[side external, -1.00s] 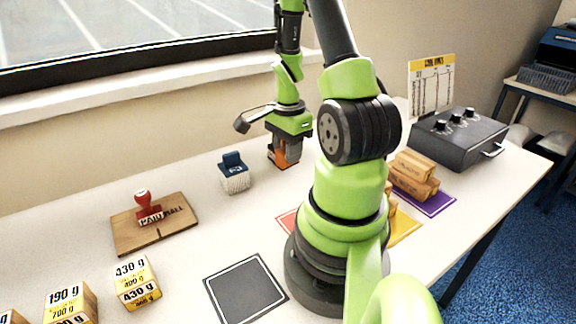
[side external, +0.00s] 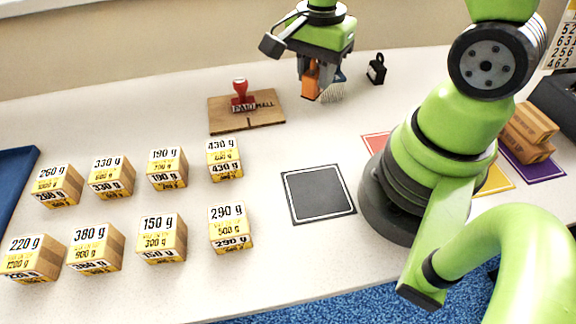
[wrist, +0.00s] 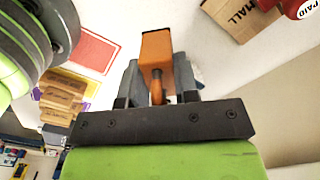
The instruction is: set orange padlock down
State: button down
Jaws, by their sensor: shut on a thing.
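The orange padlock (side external: 311,82) hangs in my gripper (side external: 315,78), which is shut on it. In the wrist view the padlock (wrist: 156,50) points its orange body away from my gripper (wrist: 157,82), with the shackle between the fingers.
A black padlock-like weight (side external: 376,69) stands right of my gripper. Several labelled gram boxes (side external: 224,160) fill the left front. A dark square mat (side external: 318,194) is empty.

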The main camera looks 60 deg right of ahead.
jog(key=a+n, duration=0.4)
jog(key=a, duration=0.6)
jog(key=shift+s+f, duration=0.2)
jog(key=shift+f, duration=2.2)
jog(key=shift+s+f, duration=0.2)
jog(key=shift+f, duration=2.2)
jog(key=shift+f, duration=0.1)
jog(key=shift+f, duration=0.35)
jog(key=c, duration=0.9)
grip_release()
jog(key=shift+o, duration=0.2)
